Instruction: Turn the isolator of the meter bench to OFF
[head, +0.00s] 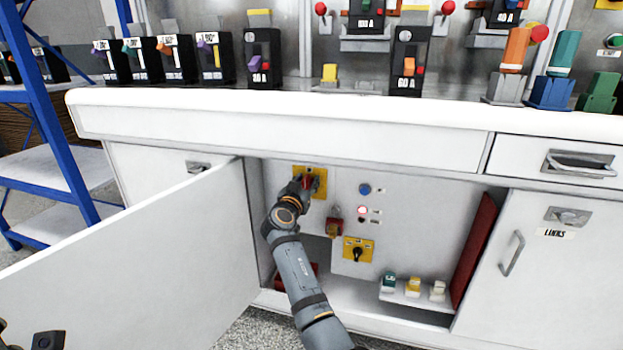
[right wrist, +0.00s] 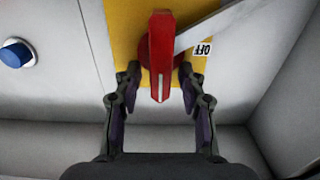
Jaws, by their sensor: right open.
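The isolator has a red handle (right wrist: 161,55) on a yellow plate (right wrist: 125,25), inside the open cupboard under the bench. The plate also shows in the head view (head: 322,174), where the gripper covers much of the handle. In the right wrist view the handle runs nearly straight up and down, its white-marked end toward the gripper. A white OFF label (right wrist: 203,49) is at the plate's right. My right gripper (head: 306,184) is open, with one fingertip on each side of the handle; I see gaps beside it. My left gripper is not clearly seen.
An open white door (head: 150,255) stands left of my right arm. A grey strip (right wrist: 215,25) crosses beside the handle.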

